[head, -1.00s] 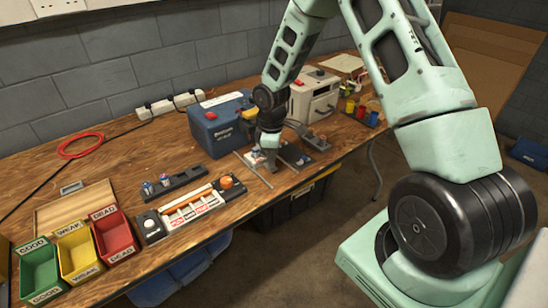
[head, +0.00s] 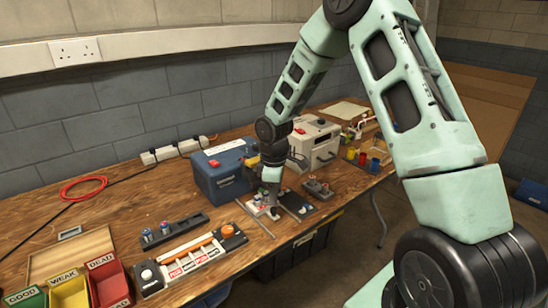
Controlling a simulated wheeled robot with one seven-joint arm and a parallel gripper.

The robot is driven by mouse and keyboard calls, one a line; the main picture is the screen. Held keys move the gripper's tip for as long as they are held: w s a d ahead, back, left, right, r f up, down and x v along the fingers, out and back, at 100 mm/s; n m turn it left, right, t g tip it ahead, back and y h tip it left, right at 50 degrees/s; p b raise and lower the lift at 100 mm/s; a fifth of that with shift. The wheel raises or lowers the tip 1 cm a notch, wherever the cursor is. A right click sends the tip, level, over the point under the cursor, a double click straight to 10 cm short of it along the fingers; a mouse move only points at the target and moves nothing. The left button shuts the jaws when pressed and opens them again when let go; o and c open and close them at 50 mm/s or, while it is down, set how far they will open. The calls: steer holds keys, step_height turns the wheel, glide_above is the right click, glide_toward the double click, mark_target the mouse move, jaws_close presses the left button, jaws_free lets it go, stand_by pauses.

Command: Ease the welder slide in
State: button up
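A low plate fixture with pale rails (head: 256,206) sits on the bench in front of the blue box; it looks like the welder slide, though I cannot be sure. Small blue-and-white pieces show on it. A dark plate (head: 296,204) lies at its right. The blue box (head: 222,170), with a red switch and white label on top, stands just behind and may be the welder. My gripper (head: 273,210) points down at the fixture, at or very near its surface. The fingers are too small and dark to tell whether they touch or hold anything.
A beige machine (head: 315,145) stands right of the blue box. Green, yellow and red bins (head: 108,284) sit at the near left. Coloured cups (head: 363,160) stand at the right.

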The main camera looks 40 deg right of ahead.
step_height(320, 180, up, 13)
steer(key=shift+f+p, duration=0.2)
steer(key=shift+p, duration=0.1)
stand_by(0.4)
